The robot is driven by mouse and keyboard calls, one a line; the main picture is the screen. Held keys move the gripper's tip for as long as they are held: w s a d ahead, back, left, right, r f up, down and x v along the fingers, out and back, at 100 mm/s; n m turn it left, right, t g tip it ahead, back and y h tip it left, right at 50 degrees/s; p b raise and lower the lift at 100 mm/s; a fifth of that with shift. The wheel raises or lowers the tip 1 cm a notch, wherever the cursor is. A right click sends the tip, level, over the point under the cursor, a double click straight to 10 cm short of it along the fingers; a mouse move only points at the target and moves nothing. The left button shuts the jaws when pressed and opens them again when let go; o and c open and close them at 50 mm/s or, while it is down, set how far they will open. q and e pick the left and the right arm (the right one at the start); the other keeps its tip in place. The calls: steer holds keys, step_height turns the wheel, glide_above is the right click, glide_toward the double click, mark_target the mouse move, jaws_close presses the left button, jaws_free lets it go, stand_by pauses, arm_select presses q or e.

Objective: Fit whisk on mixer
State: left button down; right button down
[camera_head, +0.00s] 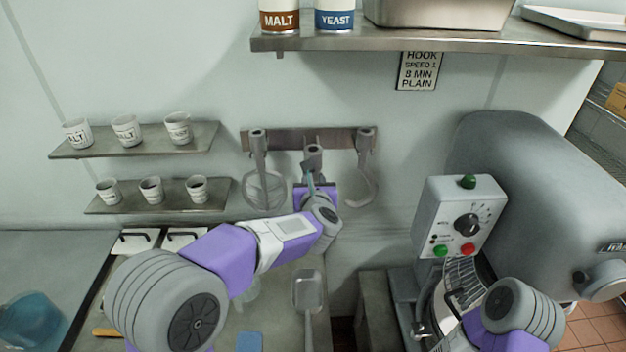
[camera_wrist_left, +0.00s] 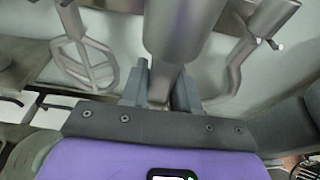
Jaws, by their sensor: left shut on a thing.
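Three metal mixer tools hang on a wall rack (camera_head: 285,139). The middle tool (camera_head: 313,155) shows its top collar and shaft; its lower part is hidden behind my gripper, so I cannot confirm it is the whisk. My left gripper (camera_head: 312,182) is shut on its shaft, which stands between the fingers in the left wrist view (camera_wrist_left: 163,88). A flat lattice beater (camera_head: 264,188) hangs to the left and a curved hook (camera_head: 366,182) to the right. The grey mixer (camera_head: 540,180) stands at right. My right arm is at lower right by the mixer bowl; its fingers are unclear.
A steel shelf (camera_head: 430,42) with tins and pans runs above the rack. Two small shelves with cups (camera_head: 125,130) are at left. A scoop (camera_head: 308,290) lies on the counter below. The mixer's control box (camera_head: 460,218) and wire guard (camera_head: 465,278) face the open gap.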

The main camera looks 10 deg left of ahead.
arm_select(q)
steer(key=shift+s+r, duration=0.1)
steer(key=shift+s, duration=0.15)
steer(key=s+d+b, duration=0.2)
steer(key=s+b, duration=0.2)
steer(key=s, duration=0.7)
steer(key=shift+s+d, duration=0.25)
steer(key=shift+s, duration=0.1)
